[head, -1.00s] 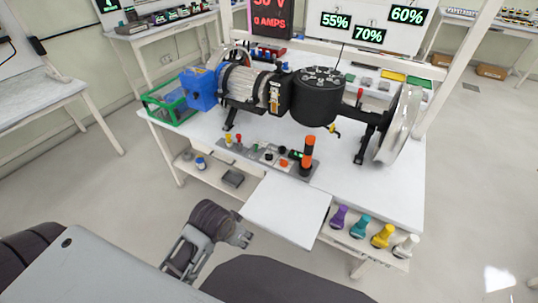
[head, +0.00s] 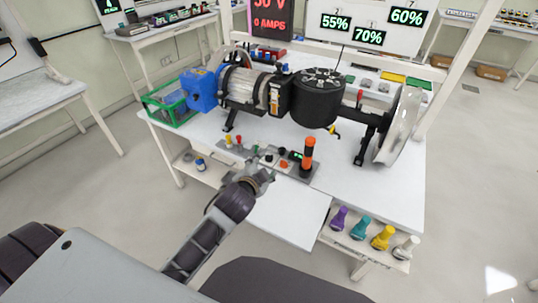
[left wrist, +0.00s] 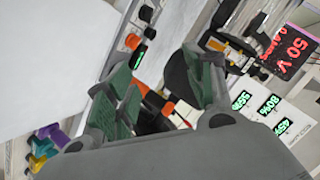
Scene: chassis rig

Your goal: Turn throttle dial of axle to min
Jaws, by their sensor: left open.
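The axle rig, with a black drum (head: 317,103), lies along the white bench. In front of it is a grey control panel (head: 305,174) with small knobs, a green display and an upright black-and-orange handle (head: 308,154). I cannot tell which knob is the throttle dial. My left gripper (head: 262,177) is open and empty at the panel's front edge, over the pull-out white shelf. In the left wrist view its green-padded fingers (left wrist: 163,91) stand apart, with orange and black panel parts between and behind them, partly hidden. My right gripper is not in view.
The white shelf (head: 288,215) juts out in front of the panel. Purple, teal, yellow and white knobbed pieces stand on the lower shelf at right, including a yellow one (head: 382,236). A green crate (head: 168,108) is at the bench's left end. Screens stand behind.

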